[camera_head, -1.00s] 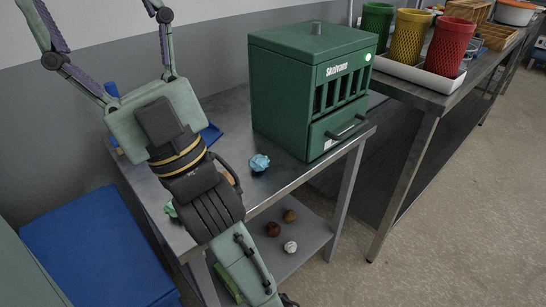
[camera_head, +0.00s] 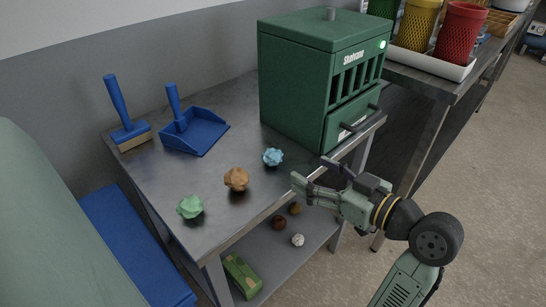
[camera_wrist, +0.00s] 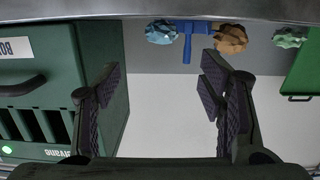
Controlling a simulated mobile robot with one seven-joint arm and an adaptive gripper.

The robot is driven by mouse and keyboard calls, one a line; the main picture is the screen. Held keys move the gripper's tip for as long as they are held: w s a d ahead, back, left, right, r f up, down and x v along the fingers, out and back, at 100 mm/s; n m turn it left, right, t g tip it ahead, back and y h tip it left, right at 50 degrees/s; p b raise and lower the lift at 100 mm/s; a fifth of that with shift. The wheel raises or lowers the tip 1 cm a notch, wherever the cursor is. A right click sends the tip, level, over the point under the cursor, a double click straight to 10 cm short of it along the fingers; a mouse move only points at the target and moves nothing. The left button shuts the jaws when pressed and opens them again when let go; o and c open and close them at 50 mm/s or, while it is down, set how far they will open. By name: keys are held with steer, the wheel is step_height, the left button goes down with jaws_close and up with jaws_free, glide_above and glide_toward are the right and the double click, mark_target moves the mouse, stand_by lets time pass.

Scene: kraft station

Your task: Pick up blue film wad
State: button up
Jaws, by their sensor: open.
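The blue film wad (camera_head: 273,157) is a crumpled light-blue ball on the metal table (camera_head: 215,225), near its front edge and left of the green cabinet. My gripper (camera_head: 312,173) is open and empty, just right of the wad, with its fingers pointing toward it and apart from it. In the wrist view the blue wad (camera_wrist: 162,32) shows at the top, beyond the open fingers (camera_wrist: 160,82) and roughly in line with the gap between them.
A brown wad (camera_head: 236,179) and a green wad (camera_head: 190,207) lie left of the blue one. The green cabinet (camera_head: 290,85) stands close behind the gripper. A blue dustpan (camera_head: 205,138) and brush (camera_head: 118,100) are at the back. Several wads and a green box (camera_head: 241,275) are on the lower shelf.

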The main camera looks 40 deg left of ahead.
mark_target(279, 158)
steer(key=a, duration=0.2)
steer(key=a+f+p, duration=0.1)
steer(key=a, duration=0.1)
steer(key=shift+a, duration=0.2)
steer(key=shift+w+a+f+p, duration=0.15)
steer(key=shift+a+f+p, duration=0.15)
steer(key=shift+a, duration=0.7)
steer(key=shift+w+a+f+p, duration=0.15)
steer(key=shift+a+p, duration=0.1)
steer(key=shift+a, duration=0.7)
steer(key=shift+w+a+f+p, duration=0.1)
steer(key=shift+a+f+p, duration=0.2)
steer(key=shift+a, duration=0.7)
steer(key=shift+c, duration=0.3)
steer(key=shift+r, duration=0.1)
steer(key=c, duration=0.7)
